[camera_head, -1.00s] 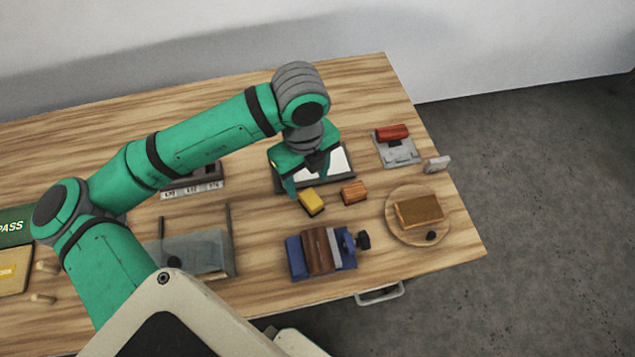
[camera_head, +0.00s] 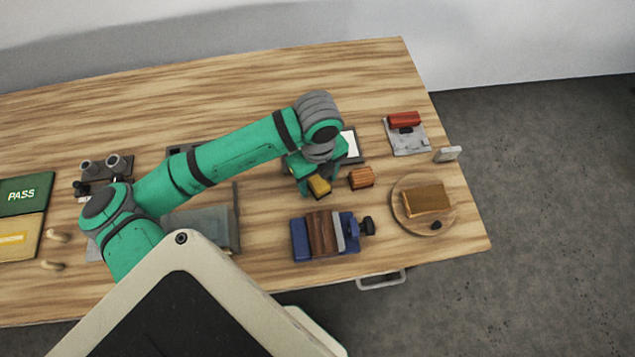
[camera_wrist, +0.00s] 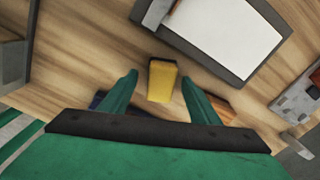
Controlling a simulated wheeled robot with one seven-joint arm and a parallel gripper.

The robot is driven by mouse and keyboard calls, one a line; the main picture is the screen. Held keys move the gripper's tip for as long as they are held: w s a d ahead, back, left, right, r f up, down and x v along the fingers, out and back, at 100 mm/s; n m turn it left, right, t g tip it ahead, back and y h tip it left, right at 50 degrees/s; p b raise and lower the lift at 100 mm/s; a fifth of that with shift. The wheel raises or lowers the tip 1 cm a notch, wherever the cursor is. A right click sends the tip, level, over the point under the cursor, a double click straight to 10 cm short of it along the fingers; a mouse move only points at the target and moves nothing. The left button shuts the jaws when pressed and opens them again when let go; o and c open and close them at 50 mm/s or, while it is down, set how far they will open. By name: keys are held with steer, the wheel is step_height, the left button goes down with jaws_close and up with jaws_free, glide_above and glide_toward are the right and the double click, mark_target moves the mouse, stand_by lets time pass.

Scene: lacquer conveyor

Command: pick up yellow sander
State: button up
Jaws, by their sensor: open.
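The yellow sander (camera_head: 319,185) is a small yellow block on the wooden table, just below my gripper in the head view. In the wrist view the yellow sander (camera_wrist: 162,80) lies between and slightly beyond the tips of my two green fingers. My gripper (camera_wrist: 160,82) is open and empty, with clear gaps on both sides of the sander. In the head view my gripper (camera_head: 322,180) hangs low over it and hides part of it. I cannot tell the exact height of the fingertips above the table.
An orange-brown wooden block (camera_head: 361,178) sits close to the right of the sander. A blue vise (camera_head: 300,240) holding brown wood stands in front. A dark-framed white panel (camera_head: 351,143) lies behind. A round board (camera_head: 453,212) with a brown block is at the right.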

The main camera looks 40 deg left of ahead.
steer(key=shift+w+f, duration=0.2)
steer(key=shift+f, duration=0.05)
